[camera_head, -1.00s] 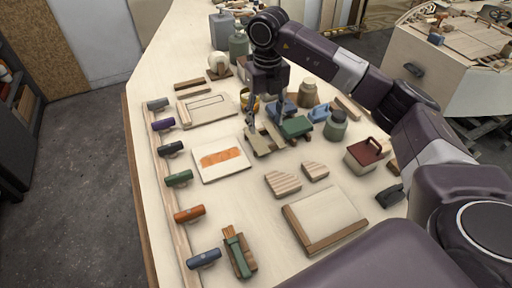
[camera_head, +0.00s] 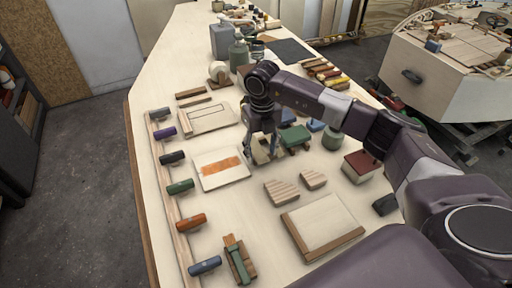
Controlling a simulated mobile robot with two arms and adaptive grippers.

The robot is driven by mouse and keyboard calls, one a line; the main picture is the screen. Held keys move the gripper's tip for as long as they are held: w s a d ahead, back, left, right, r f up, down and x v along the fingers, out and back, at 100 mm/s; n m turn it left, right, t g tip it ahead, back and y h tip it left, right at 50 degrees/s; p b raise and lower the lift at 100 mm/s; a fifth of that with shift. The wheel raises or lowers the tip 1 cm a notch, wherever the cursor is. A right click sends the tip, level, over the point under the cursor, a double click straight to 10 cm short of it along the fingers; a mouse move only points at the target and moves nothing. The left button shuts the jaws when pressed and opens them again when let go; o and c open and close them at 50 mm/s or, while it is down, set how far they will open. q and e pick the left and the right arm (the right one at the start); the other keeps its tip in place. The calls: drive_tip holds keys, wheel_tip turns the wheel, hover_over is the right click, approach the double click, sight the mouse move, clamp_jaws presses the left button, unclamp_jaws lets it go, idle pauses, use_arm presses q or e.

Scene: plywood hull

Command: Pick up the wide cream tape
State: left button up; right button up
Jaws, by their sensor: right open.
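My left gripper is not in view.
A white board with an orange patch (camera_head: 222,168) lies to the left. Several coloured rolls line the left edge.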

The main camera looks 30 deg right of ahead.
drive_tip(key=shift+f, duration=0.2)
drive_tip(key=c, duration=0.8)
drive_tip(key=shift+s, duration=0.1)
drive_tip(key=shift+c, duration=0.2)
drive_tip(key=shift+r, duration=0.15)
